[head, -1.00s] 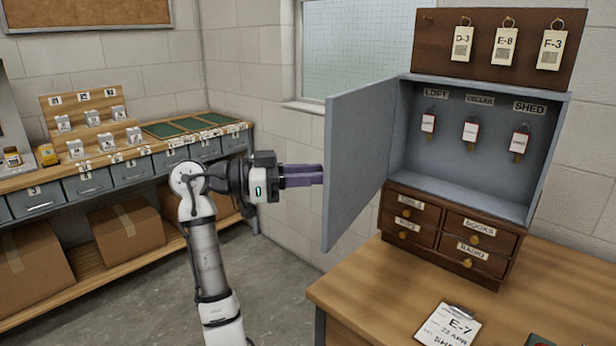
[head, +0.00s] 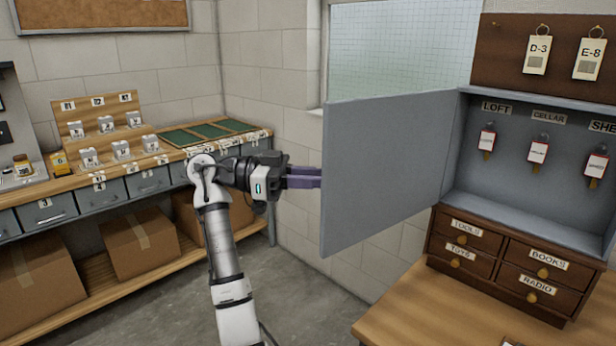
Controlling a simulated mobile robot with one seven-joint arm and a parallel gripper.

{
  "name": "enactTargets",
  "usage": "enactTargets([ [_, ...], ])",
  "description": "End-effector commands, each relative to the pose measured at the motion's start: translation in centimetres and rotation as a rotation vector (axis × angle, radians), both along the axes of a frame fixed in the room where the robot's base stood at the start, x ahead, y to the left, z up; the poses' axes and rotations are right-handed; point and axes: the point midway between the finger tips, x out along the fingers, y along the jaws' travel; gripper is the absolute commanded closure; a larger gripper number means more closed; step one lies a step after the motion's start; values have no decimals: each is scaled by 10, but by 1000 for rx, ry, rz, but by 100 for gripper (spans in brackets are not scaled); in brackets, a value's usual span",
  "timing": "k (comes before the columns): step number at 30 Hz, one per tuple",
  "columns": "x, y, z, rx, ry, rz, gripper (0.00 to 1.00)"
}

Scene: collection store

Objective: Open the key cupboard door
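The key cupboard (head: 535,205) is a grey box on top of a small brown drawer unit at the right of the head view. Its grey door (head: 385,170) stands swung wide open to the left, and the inside shows. Red-and-white tagged keys hang inside under the labels LOFT (head: 497,107), CELLAR (head: 549,116) and a third, cut off by the picture edge. My gripper (head: 305,178) is at the door's free left edge, its purple fingers pointing right. The fingertips meet the edge in the picture; whether they grip it or only touch it I cannot tell.
The drawer unit (head: 500,262) stands on a wooden table (head: 440,312). A tag board (head: 540,50) is above the cupboard. At the left, a workbench (head: 100,180) holds small boxes, with cardboard boxes (head: 140,243) beneath. Grey floor lies between.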

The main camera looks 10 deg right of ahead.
Motion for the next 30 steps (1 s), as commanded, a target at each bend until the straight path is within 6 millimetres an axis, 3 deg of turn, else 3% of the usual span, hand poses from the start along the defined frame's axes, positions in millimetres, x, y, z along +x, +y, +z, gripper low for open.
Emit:
enactTargets([
  [1, 3, -16, 1, 6, 11, -7, 100],
  [15, 3, -17, 1, 6, 10, -16, 100],
  [16, 3, -17, 1, 6, 10, -16, 75],
  [20, 3, -16, 0, 7, 8, -15, 58],
  [30, 3, -16, -1, 7, 9, -15, 57],
])
